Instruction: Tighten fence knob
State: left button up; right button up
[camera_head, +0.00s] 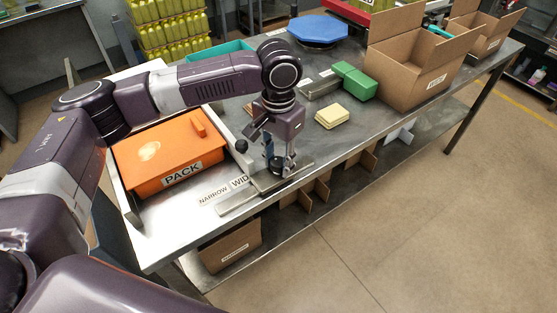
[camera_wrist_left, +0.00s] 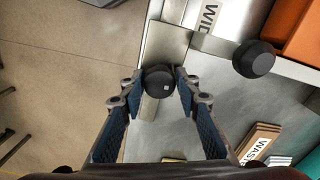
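My left gripper (camera_head: 281,167) points down at the near edge of the metal table, over the steel fence (camera_head: 238,203). In the left wrist view its fingers (camera_wrist_left: 160,82) stand on either side of a round black knob (camera_wrist_left: 158,81) on the fence plate (camera_wrist_left: 168,45). The fingertips are close to the knob's sides, with what looks like a narrow gap; contact is not clear. A second black knob (camera_wrist_left: 254,59) sits to the right and also shows in the head view (camera_head: 241,146). My right gripper is not in view.
An orange PACK box (camera_head: 150,160) lies left of the fence, near the NARROW/WIDE label (camera_head: 222,192). A yellow block (camera_head: 332,116), green block (camera_head: 356,83) and open cardboard box (camera_head: 410,70) stand to the right. Cardboard dividers (camera_head: 318,190) sit on the lower shelf.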

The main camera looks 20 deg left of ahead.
pick_arm(q)
jog(key=c, duration=0.6)
jog(key=shift+r, duration=0.1)
jog(key=shift+r+m+p, duration=0.1)
jog(key=shift+m+p, duration=0.3)
jog(key=shift+p, duration=0.4)
jog(key=m+p, duration=0.7)
jog(key=p, duration=0.3)
jog(key=shift+r, duration=0.1)
jog(key=m+p, duration=0.2)
jog(key=m, duration=0.1)
jog(key=m+p, duration=0.1)
jog(key=m, duration=0.1)
jog(key=shift+m+p, duration=0.35)
jog(key=shift+m, duration=0.05)
jog(key=m+p, duration=0.1)
jog(key=m, duration=0.2)
jog(key=shift+m, duration=0.3)
jog(key=shift+m+p, duration=0.4)
jog(key=shift+m, duration=0.2)
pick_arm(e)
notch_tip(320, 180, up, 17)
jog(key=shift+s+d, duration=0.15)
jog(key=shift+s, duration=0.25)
pick_arm(q)
jog(key=shift+w, duration=0.1)
